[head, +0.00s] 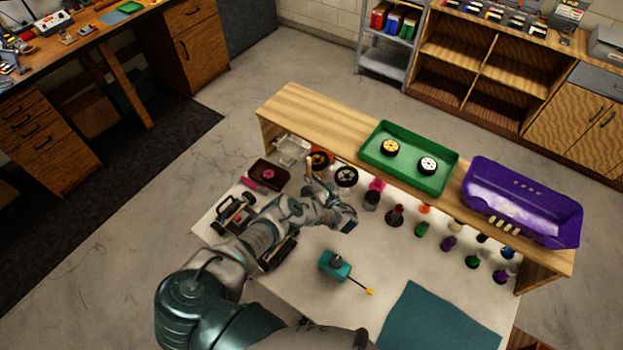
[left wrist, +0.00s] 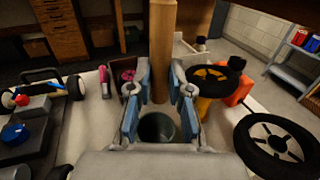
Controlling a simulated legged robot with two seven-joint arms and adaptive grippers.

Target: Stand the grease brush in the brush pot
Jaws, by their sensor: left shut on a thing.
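The grease brush shows as a tan wooden handle (left wrist: 162,50), standing upright between the blue finger pads of my left gripper (left wrist: 159,95) in the left wrist view. The gripper is shut on it. In the head view the handle (head: 311,168) rises beside my left gripper (head: 323,190), which is partly covered by my own arm. A dark round cup (left wrist: 157,128), apparently the brush pot, shows below and between the fingers. I cannot tell whether the brush's lower end is inside it. The pot is hidden in the head view. My right gripper is not in view.
A dark tray (head: 268,174), an orange wheel (head: 320,158) and a black wheel (head: 346,177) sit nearby. A wooden shelf (head: 290,106) runs behind, carrying a green tray (head: 410,177). Several bottles line its front. A teal tool (head: 335,265) lies on the bench.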

